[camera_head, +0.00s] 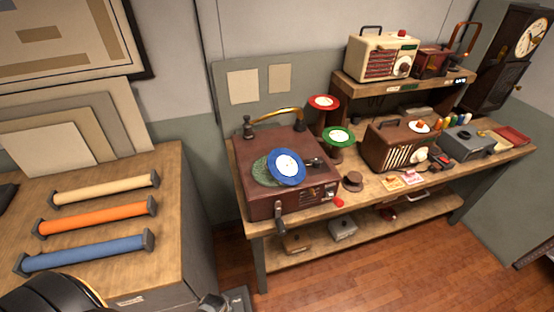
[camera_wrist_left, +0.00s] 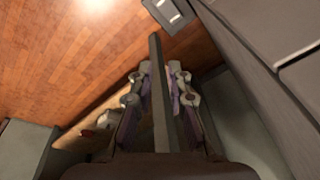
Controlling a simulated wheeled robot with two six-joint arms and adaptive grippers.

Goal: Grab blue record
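The blue record (camera_head: 287,167), with a white label, rests tilted on the green-speckled platter (camera_head: 263,172) of the brown record player (camera_head: 262,198) on the workbench. No gripper touches it. My left gripper (camera_wrist_left: 160,70) shows in the left wrist view with its two fingers apart and a dark grey bar visible between them; whether they touch that bar is unclear. The blue record is not in that view. In the head view only a small grey part at the bottom edge may belong to this gripper, low and in front of the workbench. My right gripper is not in view.
A brass tonearm (camera_head: 276,113) curves behind the platter. A red record (camera_head: 324,102) and a green record (camera_head: 338,137) sit on stands nearby. A brown radio (camera_head: 390,150) stands to the right. A left cabinet (camera_head: 110,242) holds several coloured rollers. Wooden floor (camera_head: 370,275) is open in front.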

